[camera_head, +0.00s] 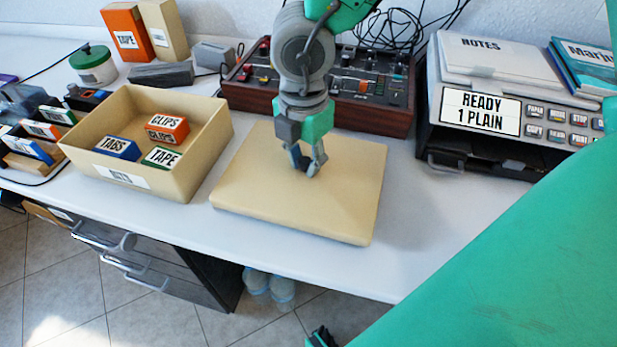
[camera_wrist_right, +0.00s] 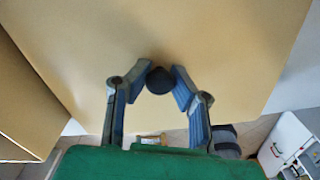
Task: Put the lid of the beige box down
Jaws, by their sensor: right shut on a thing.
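The beige lid (camera_head: 265,203) is a flat, rounded slab lying level at the white table's surface, just right of the open beige box (camera_head: 205,165). Whether it fully touches the table is hard to tell. My right gripper (camera_head: 308,168) points down over the lid's middle and is shut on its dark round knob (camera_wrist_right: 160,80), which shows between the fingertips in the right wrist view (camera_wrist_right: 160,88). The box holds small cartons marked TABS (camera_head: 117,149), CLIPS and TAPE (camera_head: 162,157). My left gripper is not clearly seen.
A wooden-sided mixer (camera_head: 375,115) stands behind the lid. The white table (camera_head: 405,210) is clear between lid and printer. The table's front edge runs close below the lid.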

